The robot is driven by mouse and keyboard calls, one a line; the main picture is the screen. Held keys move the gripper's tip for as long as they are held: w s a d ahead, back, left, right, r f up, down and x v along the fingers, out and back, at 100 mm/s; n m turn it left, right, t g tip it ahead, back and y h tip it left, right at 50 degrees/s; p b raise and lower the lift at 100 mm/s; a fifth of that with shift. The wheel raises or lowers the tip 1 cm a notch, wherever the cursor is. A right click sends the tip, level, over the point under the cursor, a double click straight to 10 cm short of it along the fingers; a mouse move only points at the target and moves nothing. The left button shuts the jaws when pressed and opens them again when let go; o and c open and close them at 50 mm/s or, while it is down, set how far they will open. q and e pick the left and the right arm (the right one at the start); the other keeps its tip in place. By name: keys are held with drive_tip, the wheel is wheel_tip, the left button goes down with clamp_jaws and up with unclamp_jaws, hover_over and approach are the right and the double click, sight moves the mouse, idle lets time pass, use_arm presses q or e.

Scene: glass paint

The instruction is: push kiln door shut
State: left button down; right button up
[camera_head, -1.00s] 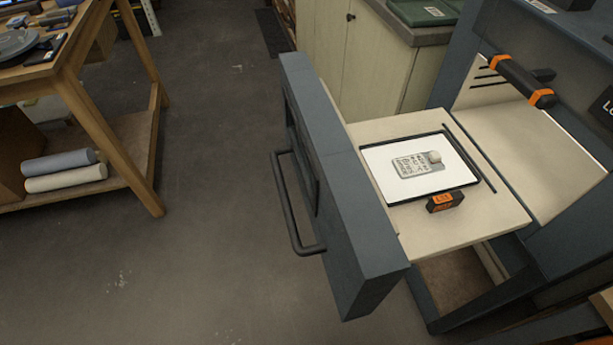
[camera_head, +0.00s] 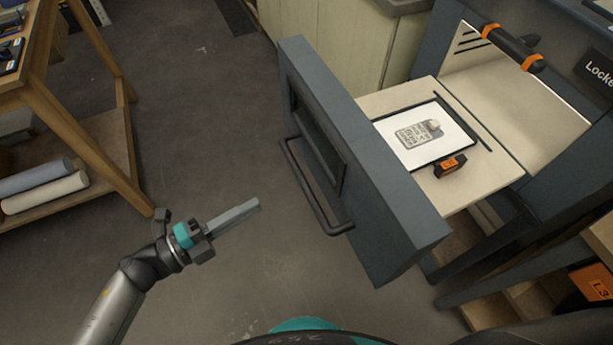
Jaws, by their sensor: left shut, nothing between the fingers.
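The kiln door (camera_head: 365,165) is a dark blue-grey slab with a recessed panel and a dark bar handle (camera_head: 312,190) on its outer face. It stands out from the kiln body (camera_head: 560,150), at the front end of a pale pulled-out shelf (camera_head: 400,100). On the shelf lies a white sheet in a dark frame (camera_head: 455,140), with a small grey printed piece (camera_head: 413,135) on it. My left gripper (camera_head: 257,203) is shut and empty, left of the door and apart from the handle. My right gripper is not in view.
An orange-and-black tag block (camera_head: 450,165) sits at the shelf's near edge. A wooden table (camera_head: 60,105) with rolls (camera_head: 45,190) on its lower shelf stands at the left. A cream cabinet (camera_head: 340,40) is behind. Bare floor (camera_head: 190,120) lies between table and door.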

use_arm(q)
wheel_tip(320, 180, up, 3)
drive_tip(key=s+m+g+h, duration=0.1)
drive_tip(key=s+m+g, duration=0.1)
drive_tip(key=m+g, duration=0.1)
drive_tip(key=p, duration=0.1)
approach(338, 179)
drive_tip(key=shift+m, duration=0.3)
drive_tip(key=x, duration=0.7)
drive_tip(key=shift+f, duration=0.1)
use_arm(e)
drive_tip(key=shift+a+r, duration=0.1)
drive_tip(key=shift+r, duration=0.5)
use_arm(q)
drive_tip(key=shift+d, duration=0.1)
